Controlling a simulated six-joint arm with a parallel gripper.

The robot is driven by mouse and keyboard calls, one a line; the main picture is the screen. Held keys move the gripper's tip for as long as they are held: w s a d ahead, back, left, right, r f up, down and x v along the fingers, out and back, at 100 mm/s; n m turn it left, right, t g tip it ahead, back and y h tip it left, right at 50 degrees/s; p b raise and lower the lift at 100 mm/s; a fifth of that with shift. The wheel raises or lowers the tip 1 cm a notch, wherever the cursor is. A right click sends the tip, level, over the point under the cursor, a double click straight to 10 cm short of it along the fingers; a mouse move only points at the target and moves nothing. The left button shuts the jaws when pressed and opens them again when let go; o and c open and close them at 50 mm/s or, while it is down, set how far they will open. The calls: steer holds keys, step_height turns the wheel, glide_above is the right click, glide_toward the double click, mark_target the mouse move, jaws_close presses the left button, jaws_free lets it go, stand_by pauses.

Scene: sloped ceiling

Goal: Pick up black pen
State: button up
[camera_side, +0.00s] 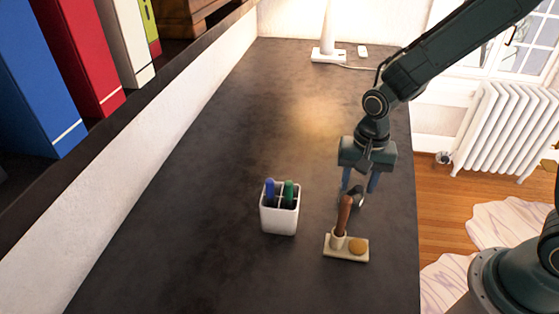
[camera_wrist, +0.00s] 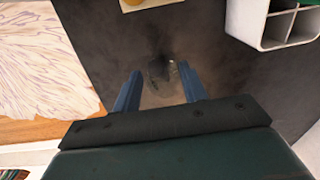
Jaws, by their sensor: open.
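I cannot make out a clear black pen. A white divided cup (camera_side: 280,219) holds a blue pen (camera_side: 270,192) and a green pen (camera_side: 289,192); part of the cup shows in the wrist view (camera_wrist: 243,22). My gripper (camera_side: 359,190) is open and points down, right of and behind the cup. In the wrist view, a small dark rounded object with a pale rim (camera_wrist: 162,72) shows between the fingers (camera_wrist: 158,70). It also shows in the side view (camera_side: 357,198); whether it is the pen, I cannot tell. It is not clamped.
A cream holder (camera_side: 331,254) with an upright brown handle (camera_side: 344,215) and a round yellow piece (camera_side: 357,245) stands in front of my gripper. The dark tabletop (camera_side: 190,220) is clear left of the cup. A white lamp base (camera_side: 328,55) stands at the back.

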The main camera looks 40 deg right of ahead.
steer(key=shift+f, duration=2.2)
jaws_close()
